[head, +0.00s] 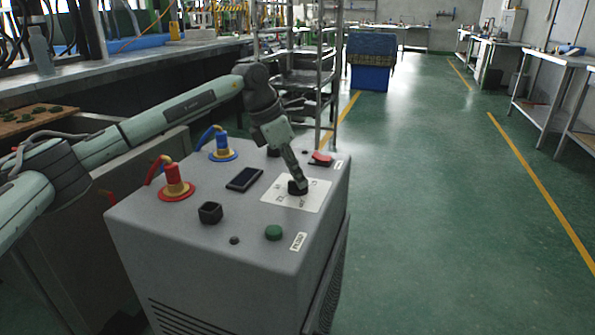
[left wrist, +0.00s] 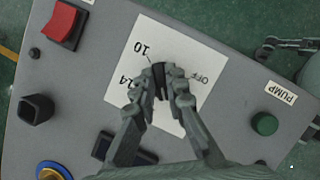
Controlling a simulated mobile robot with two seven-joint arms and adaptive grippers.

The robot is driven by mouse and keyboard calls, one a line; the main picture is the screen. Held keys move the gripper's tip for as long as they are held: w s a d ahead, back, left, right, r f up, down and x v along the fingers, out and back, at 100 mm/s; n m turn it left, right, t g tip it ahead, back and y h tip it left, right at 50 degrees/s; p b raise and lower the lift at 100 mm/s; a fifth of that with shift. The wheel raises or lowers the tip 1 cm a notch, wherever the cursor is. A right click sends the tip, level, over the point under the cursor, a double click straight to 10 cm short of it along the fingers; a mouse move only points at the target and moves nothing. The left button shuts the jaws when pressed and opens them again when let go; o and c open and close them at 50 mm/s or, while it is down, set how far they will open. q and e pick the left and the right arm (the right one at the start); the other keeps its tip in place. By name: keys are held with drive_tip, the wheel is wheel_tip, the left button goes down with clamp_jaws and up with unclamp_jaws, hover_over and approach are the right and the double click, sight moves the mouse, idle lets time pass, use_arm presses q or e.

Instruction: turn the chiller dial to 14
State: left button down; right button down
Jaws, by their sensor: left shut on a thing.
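The chiller (head: 225,225) is a grey box with controls on its sloping top. Its black dial (head: 298,188) sits on a white label plate (head: 318,187); the dial also shows in the left wrist view (left wrist: 159,79). The plate (left wrist: 176,38) is marked OFF, 10 and 14. My left gripper (head: 297,181) comes down from above and is shut on the dial, with a finger on each side (left wrist: 160,92). The fingers partly cover the dial; its upper end lies near the 10 mark. What looks like my right gripper (left wrist: 285,46) shows at the upper right of the left wrist view, away from the dial.
On the panel are a red rocker switch (head: 321,159), a green PUMP button (head: 274,232), a black square knob (head: 210,213), a dark display (head: 244,179), and red (head: 175,182) and blue (head: 222,148) hose fittings. A metal rack (head: 300,85) stands behind. The floor to the right is open.

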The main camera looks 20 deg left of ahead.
use_arm(q)
drive_tip(key=m, duration=0.2)
drive_tip(key=m+g+p, duration=0.1)
drive_tip(key=m, duration=0.1)
drive_tip(key=shift+m+g+h, duration=0.3)
drive_tip(key=shift+m, duration=0.1)
drive_tip(key=m+g+p, duration=0.1)
drive_tip(key=m, duration=0.2)
drive_tip(key=shift+m+g, duration=0.3)
drive_tip(key=m+g, duration=0.1)
drive_tip(key=m, duration=0.1)
drive_tip(key=shift+m, duration=0.4)
drive_tip(key=m, duration=0.2)
drive_tip(key=shift+w+m+g+y, duration=0.1)
drive_tip(key=shift+m+g+y, duration=0.2)
drive_tip(key=shift+g+y, duration=0.1)
drive_tip(key=m, duration=0.2)
drive_tip(key=shift+m+g+y+p, duration=0.3)
drive_tip(key=shift+g+p, duration=0.05)
drive_tip(key=shift+g, duration=0.05)
drive_tip(key=shift+m, duration=0.6)
drive_tip(key=shift+m+g+y, duration=0.3)
drive_tip(key=shift+m, duration=0.5)
use_arm(e)
drive_tip(key=a+x, duration=0.1)
drive_tip(key=x, duration=0.6)
drive_tip(key=shift+s+a+f, duration=0.25)
drive_tip(key=shift+s+f, duration=0.1)
drive_tip(key=shift+s, duration=0.05)
drive_tip(key=shift+s+f, duration=0.2)
